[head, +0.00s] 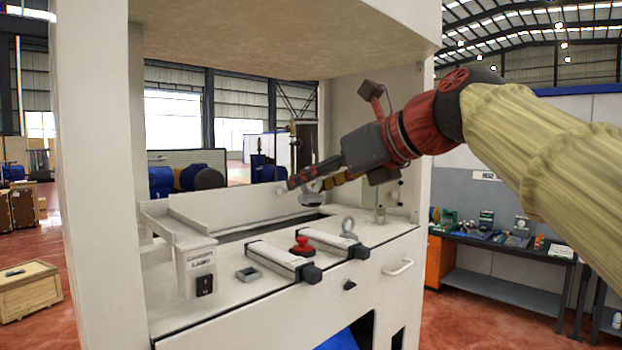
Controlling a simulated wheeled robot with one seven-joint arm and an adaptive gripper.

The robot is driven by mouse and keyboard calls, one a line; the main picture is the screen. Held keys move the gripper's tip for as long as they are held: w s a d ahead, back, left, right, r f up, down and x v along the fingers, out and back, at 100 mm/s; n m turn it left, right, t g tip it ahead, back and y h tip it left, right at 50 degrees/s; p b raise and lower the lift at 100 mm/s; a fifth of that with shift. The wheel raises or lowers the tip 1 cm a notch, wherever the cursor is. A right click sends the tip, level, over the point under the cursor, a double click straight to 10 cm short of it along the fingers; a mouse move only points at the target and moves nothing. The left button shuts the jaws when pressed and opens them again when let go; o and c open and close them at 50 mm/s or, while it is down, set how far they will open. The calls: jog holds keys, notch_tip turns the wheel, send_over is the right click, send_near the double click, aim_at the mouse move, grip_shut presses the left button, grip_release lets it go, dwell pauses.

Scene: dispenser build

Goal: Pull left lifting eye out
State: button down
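A grey lifting eye (349,227) stands upright on the white machine deck (225,262), behind the right clamp bar. My gripper (298,187) reaches in from the right, above the back of the deck, with its fingers pointing left and slightly down. It is apart from this eye, up and to its left. A grey rounded piece (312,199) shows just under the fingers; I cannot tell whether it is a second lifting eye or whether the fingers touch it. The finger gap is too small to read.
A red knob (302,246) and two bars with black ends (311,272) sit on the front deck. A labelled box (197,268) stands at left. A small post (380,214) stands at right. The machine's side columns and top panel enclose the space.

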jog(key=shift+r+p, duration=2.2)
jog(key=shift+f, duration=0.15)
